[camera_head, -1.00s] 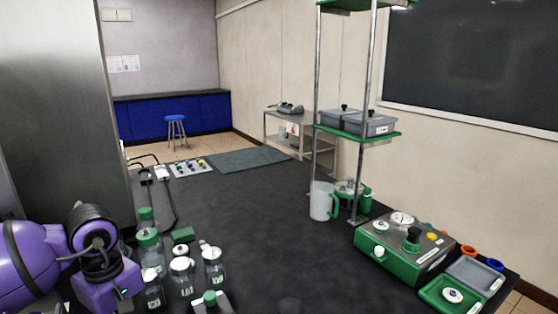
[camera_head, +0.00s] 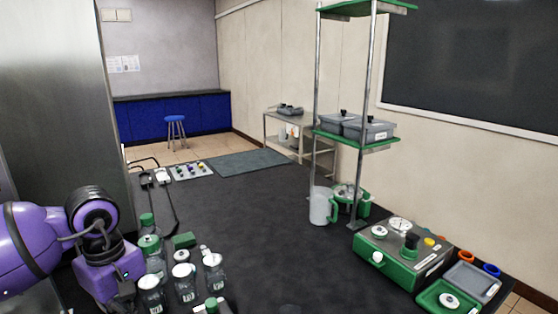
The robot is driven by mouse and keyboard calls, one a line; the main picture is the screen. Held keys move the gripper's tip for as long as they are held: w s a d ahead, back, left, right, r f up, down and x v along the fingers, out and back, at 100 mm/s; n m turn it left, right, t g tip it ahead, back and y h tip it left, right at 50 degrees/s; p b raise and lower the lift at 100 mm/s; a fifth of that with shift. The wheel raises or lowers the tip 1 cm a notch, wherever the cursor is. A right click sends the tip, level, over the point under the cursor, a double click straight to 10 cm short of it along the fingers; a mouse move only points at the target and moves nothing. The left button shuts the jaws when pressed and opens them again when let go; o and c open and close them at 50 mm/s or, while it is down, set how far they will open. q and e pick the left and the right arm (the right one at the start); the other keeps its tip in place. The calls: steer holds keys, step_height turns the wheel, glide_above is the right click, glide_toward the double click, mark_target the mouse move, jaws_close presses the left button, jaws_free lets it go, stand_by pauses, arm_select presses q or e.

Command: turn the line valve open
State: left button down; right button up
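No part is clearly recognisable as the line valve. A green and grey unit (camera_head: 402,252) at the right of the dark bench has a black knob (camera_head: 411,241), a round white-faced gauge and a yellow button on top. A small pale panel (camera_head: 191,170) with several coloured knobs lies at the bench's far left; its details are too small to read. My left arm's purple wrist is at the lower left, beside the jars; its fingers do not show. My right arm and gripper are out of the picture.
Several jars with white or green lids (camera_head: 182,282) stand close to my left wrist. A clear jug (camera_head: 322,207) stands by a tall green-shelved rack (camera_head: 357,138). A green tray (camera_head: 437,297) lies at the right front. The middle of the bench (camera_head: 260,235) is clear.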

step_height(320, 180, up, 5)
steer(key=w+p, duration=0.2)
steer(key=p, duration=0.2)
arm_select(q)
steer(key=f+n, duration=0.1)
steer(key=n, duration=0.1)
steer(key=s+f+n+b, duration=0.1)
steer(key=f+n, duration=0.1)
steer(key=a+f+n+b, duration=0.1)
steer(key=n, duration=0.1)
steer(key=shift+s+f, duration=0.15)
steer(key=shift+f, duration=0.25)
steer(key=shift+f+b, duration=0.45)
steer(key=shift+f, duration=0.15)
steer(key=shift+s+d, duration=0.1)
steer(key=shift+s, duration=0.05)
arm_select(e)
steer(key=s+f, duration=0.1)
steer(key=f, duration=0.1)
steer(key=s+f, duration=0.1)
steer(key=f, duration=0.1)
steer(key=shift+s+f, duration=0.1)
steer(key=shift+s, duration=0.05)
arm_select(q)
steer(key=shift+f, duration=0.1)
